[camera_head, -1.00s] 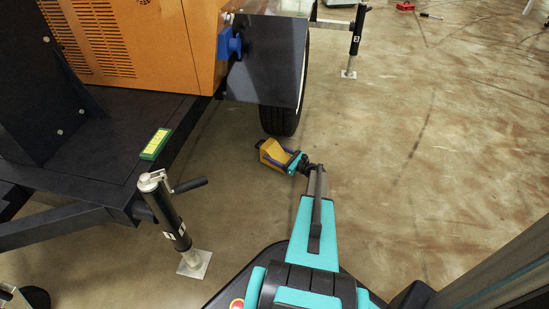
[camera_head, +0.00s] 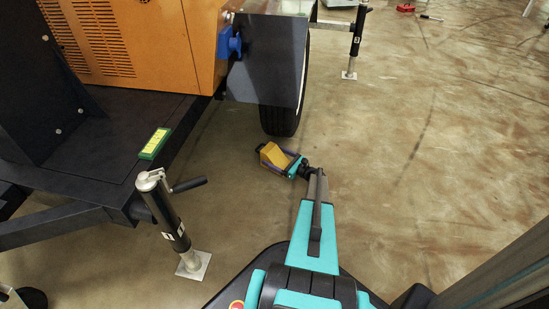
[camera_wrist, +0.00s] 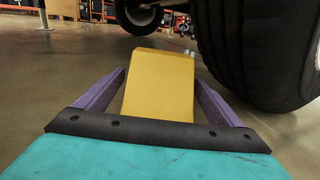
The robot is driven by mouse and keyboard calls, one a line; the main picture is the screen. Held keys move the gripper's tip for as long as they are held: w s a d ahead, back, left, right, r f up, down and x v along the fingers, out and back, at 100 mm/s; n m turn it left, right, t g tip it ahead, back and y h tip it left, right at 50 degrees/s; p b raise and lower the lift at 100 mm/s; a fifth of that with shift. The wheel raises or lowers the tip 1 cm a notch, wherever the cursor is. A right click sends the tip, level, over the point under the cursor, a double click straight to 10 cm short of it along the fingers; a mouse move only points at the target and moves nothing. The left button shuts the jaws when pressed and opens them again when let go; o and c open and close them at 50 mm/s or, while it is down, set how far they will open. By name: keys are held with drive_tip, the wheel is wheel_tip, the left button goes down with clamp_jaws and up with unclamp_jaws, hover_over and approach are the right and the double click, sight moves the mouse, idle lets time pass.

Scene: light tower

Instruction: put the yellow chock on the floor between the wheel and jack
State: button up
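The yellow chock (camera_head: 272,154) is between the purple fingers of my gripper (camera_head: 275,154), low over or on the floor just in front of the wheel (camera_head: 281,122). In the wrist view the chock (camera_wrist: 160,85) fills the space between the fingertips of my gripper (camera_wrist: 160,78), and both fingers appear to press its sides. The black tyre (camera_wrist: 250,50) is close on the right there. The near jack (camera_head: 171,212) stands on its foot plate to the left and nearer. I cannot tell whether the chock's underside touches the floor.
The dark trailer frame (camera_head: 95,150) with a green-yellow level (camera_head: 155,143) on it lies at left. An orange housing (camera_head: 140,45) and dark fender (camera_head: 265,60) are above the wheel. A far jack (camera_head: 355,45) stands behind. The floor at right is clear.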

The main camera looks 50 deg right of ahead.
drive_tip(key=shift+r, duration=0.1)
drive_tip(key=shift+s+d, duration=0.1)
drive_tip(key=shift+s, duration=0.35)
drive_tip(key=s+p, duration=0.1)
drive_tip(key=s, duration=0.2)
drive_tip(key=s+d+p, duration=0.1)
drive_tip(key=s, duration=0.3)
drive_tip(key=s+p, duration=0.2)
drive_tip(key=s, duration=0.2)
drive_tip(key=shift+d, duration=0.35)
